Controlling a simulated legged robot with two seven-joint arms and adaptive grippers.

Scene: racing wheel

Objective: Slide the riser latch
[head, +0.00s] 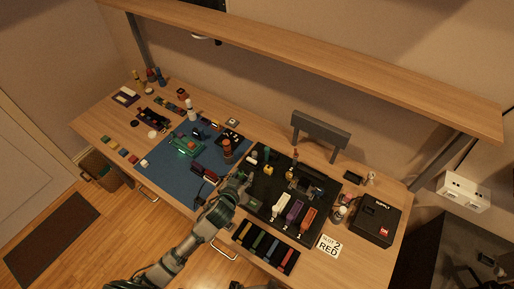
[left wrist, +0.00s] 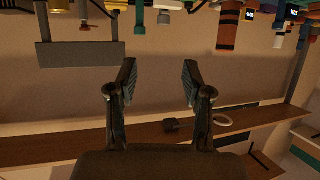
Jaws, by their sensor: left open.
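A black board (head: 262,208) lies on the wooden bench with several parts on it. Near its front edge stand a white card (head: 281,205), a purple card (head: 294,212) and an orange-red card (head: 308,219), with small numerals by them. A dark block with metal parts (head: 304,185) sits behind them. I cannot pick out the riser latch for certain at this size. My left gripper (head: 243,184) is over the left edge of the board, left of the cards. In the left wrist view its two fingers (left wrist: 159,84) are spread apart with nothing between them. My right gripper is not seen.
A tray of coloured strips (head: 265,246) lies in front of the board. A "SLOT 2 RED" sign (head: 329,246) and a black supply box (head: 376,219) are to the right. A blue mat (head: 176,172) with parts lies left. A shelf (head: 330,65) spans above.

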